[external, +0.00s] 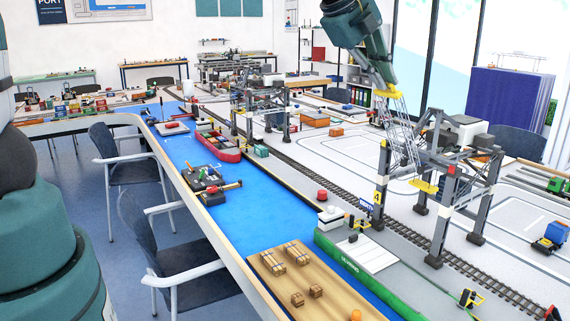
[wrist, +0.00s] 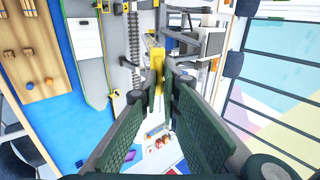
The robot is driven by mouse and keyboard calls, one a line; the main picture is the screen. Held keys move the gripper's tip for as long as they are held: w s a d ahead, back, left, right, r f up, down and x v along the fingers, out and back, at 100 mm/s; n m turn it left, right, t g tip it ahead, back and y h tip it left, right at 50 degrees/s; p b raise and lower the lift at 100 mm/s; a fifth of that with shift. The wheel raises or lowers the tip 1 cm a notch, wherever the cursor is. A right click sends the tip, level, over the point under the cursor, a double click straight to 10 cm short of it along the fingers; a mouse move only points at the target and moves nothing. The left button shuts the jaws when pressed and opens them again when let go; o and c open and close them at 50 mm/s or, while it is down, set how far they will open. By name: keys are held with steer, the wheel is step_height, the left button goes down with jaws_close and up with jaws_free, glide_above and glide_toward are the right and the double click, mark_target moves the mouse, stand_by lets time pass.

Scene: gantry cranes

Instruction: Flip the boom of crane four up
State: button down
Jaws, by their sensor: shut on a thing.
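The near crane (external: 440,165) is a grey gantry with red and yellow details, standing over the rail track. My gripper (external: 383,92) is at that upper end, coming down from above. In the wrist view my gripper (wrist: 157,85) is shut on the yellow boom end (wrist: 156,72), which lies between the two fingertips. The crane's frame (wrist: 205,45) shows beyond, partly hidden by the fingers.
A green-hulled ship (external: 350,262) and a wooden deck with crates (external: 300,285) lie at the front quay. Other gantry cranes (external: 270,112) stand farther along the rails. A blue truck (external: 550,238) is at the right. The grey yard has open room.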

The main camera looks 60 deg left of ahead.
steer(key=shift+w+r, duration=0.35)
steer(key=shift+w, duration=0.3)
steer(key=shift+w+r, duration=0.4)
steer(key=shift+w, duration=0.25)
steer(key=shift+w+r, duration=0.35)
steer(key=shift+w, duration=0.3)
steer(key=shift+r, duration=0.1)
steer(key=c, duration=2.7)
jaws_free()
steer(key=shift+o, duration=0.5)
steer(key=shift+w, duration=0.15)
steer(key=shift+s, duration=0.2)
steer(key=shift+s+r, duration=0.4)
steer(key=shift+s, duration=0.05)
steer(key=v, duration=1)
steer(key=shift+r, duration=0.25)
